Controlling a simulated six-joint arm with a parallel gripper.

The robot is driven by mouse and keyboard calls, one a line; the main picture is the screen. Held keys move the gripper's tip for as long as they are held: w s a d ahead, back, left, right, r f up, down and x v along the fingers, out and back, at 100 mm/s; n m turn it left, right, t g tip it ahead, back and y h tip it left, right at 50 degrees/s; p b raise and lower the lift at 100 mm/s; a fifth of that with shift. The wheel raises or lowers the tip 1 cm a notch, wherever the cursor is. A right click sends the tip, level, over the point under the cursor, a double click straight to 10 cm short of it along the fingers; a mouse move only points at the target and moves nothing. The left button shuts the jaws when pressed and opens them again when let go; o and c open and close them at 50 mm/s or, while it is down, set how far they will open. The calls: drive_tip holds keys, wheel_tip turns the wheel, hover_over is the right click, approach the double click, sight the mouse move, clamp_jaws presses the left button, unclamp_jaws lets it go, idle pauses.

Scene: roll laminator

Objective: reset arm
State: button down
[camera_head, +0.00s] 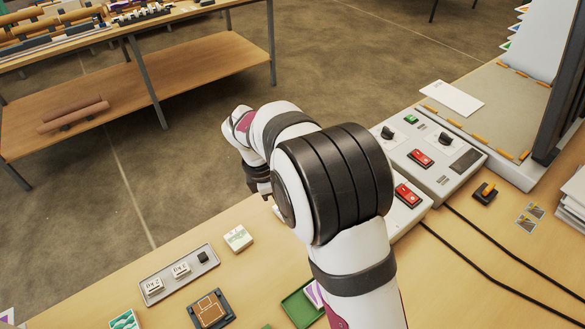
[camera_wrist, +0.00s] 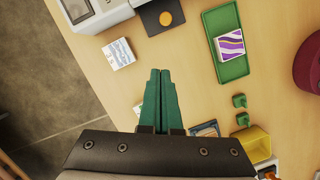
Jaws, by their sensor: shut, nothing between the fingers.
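My gripper (camera_wrist: 159,73) shows in the wrist view with its two green fingers together and nothing between them. It hangs above the wooden table and touches nothing that I can see. In the head view my arm reaches from the bottom right up and to the left, bent at a large black-banded joint. Its wrist is near the table's far edge, and the fingertips are hidden there.
A control box (camera_head: 420,160) with red switches stands right of my arm. A green tray (camera_wrist: 236,69) holds a purple-striped block (camera_wrist: 230,43). A white block (camera_wrist: 118,54) lies left of the fingers. A grey tray (camera_head: 178,274) lies left. Cables (camera_head: 510,260) cross the right side.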

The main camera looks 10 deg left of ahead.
drive_tip(key=s+d+r+m+y, duration=0.1)
drive_tip(key=s+d+r+m, duration=0.6)
drive_tip(key=d+m, duration=0.2)
drive_tip(key=s+d+r+m+y, duration=0.1)
drive_tip(key=s+d+m, duration=0.2)
drive_tip(key=s+m, duration=0.6)
drive_tip(key=s+d+m+g+y, duration=0.1)
drive_tip(key=s+d+m+y, duration=0.1)
drive_tip(key=s+m, duration=0.7)
drive_tip(key=shift+s+d+r, duration=0.35)
drive_tip(key=shift+s+d, duration=0.1)
drive_tip(key=shift+s, duration=0.15)
